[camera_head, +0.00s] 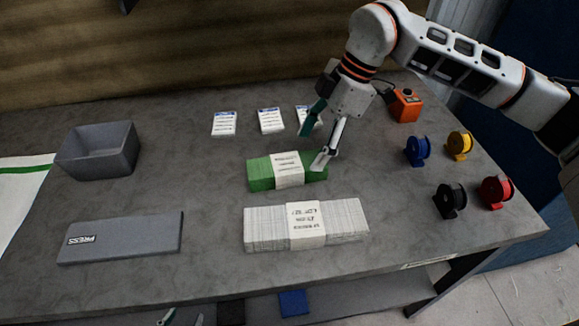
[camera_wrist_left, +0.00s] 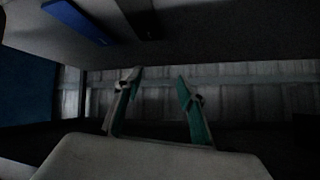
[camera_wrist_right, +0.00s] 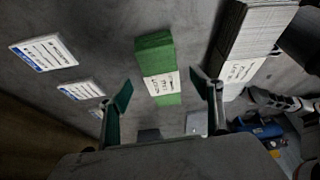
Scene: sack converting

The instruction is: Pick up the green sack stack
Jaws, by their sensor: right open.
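The green sack stack (camera_head: 258,173), with a white printed band around its middle, lies flat on the grey table. It also shows in the right wrist view (camera_wrist_right: 155,60), between and beyond my right fingers. My right gripper (camera_head: 316,143) is open and empty, above the right end of the stack; one fingertip overlaps that end in the head view, and I cannot tell whether it touches. The right gripper also shows in its wrist view (camera_wrist_right: 162,100). My left gripper (camera_wrist_left: 159,82) is open and empty, low at the table's front edge, mostly out of the head view.
A white sack stack (camera_head: 265,229) lies in front of the green one. A grey PRESS plate (camera_head: 125,240) and a grey bin (camera_head: 98,150) are left. Label cards (camera_head: 224,124) lie behind. Coloured spools (camera_head: 417,151) and an orange device (camera_head: 405,106) stand right.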

